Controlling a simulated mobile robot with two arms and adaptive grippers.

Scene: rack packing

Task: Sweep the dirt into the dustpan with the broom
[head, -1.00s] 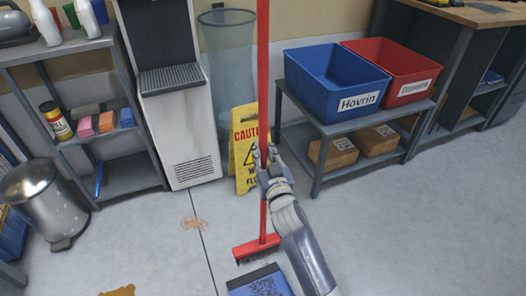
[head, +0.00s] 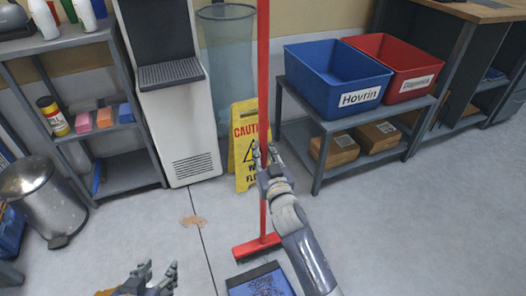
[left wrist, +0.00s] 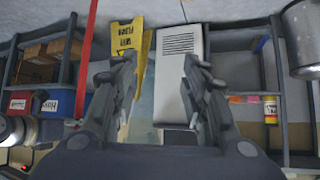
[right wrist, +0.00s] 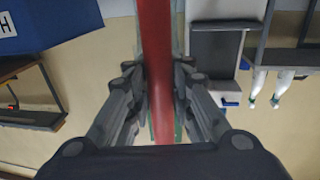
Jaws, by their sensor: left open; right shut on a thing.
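The red broom (head: 263,90) stands upright, its head (head: 257,246) on the floor just behind the blue dustpan (head: 238,286). Dark specks of dirt (head: 266,287) lie in the dustpan, which the bottom of the head view cuts off. My right gripper (head: 264,160) is shut on the broom handle; the right wrist view shows the red handle (right wrist: 154,75) between its fingers. My left gripper (head: 158,272) is low in the head view, left of the dustpan, open and empty. The left wrist view also shows it open (left wrist: 160,75), with the broom handle (left wrist: 86,60) off to the left.
A brown stain (head: 193,221) marks the floor. A yellow caution sign (head: 244,150) stands behind the broom, beside a white water dispenser (head: 185,125). A rack with blue (head: 310,95) and red (head: 415,88) bins is at right. A metal trash can (head: 45,200) stands left. Floor at right is clear.

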